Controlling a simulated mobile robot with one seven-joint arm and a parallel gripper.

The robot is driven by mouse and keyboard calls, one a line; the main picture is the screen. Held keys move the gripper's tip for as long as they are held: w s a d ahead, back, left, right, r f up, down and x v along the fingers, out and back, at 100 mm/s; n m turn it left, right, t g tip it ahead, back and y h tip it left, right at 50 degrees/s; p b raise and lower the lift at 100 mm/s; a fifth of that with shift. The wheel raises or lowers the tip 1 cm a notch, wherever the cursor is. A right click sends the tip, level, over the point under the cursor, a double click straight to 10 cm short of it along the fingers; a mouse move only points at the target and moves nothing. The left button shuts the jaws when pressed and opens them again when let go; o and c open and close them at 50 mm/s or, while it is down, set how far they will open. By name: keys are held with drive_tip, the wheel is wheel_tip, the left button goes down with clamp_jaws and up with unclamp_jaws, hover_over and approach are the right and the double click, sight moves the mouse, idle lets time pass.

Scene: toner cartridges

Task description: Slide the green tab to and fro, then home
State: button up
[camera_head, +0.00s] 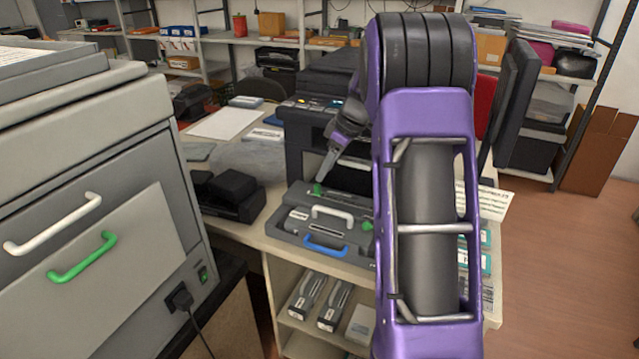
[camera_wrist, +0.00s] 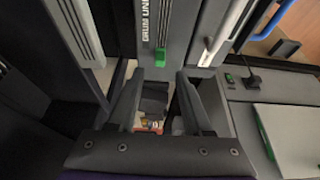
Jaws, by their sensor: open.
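The green tab (camera_wrist: 160,57) sits at the end of a slot in a dark grey drum unit (camera_wrist: 146,30) lettered "DRUM UNI". In the head view the green tab (camera_head: 317,189) is at the left end of the unit's tray on the table. My gripper (camera_wrist: 160,75) is open and empty. In the wrist view its two fingertips lie to either side of the tab and just short of it; I cannot tell whether they touch. In the head view my gripper (camera_head: 324,172) points down at the tab from above.
A white handle (camera_head: 332,214), a blue handle (camera_head: 325,247) and another green knob (camera_head: 367,226) are on the same unit. A black device (camera_head: 232,193) stands left of it. The grey machine (camera_head: 60,200) with white and green handles fills the left. A dark printer (camera_head: 300,125) stands behind.

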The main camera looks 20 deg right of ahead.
sight(318, 185)
drive_tip(key=x, duration=0.5)
drive_tip(key=shift+f, duration=0.2)
clamp_jaws()
idle(1.2)
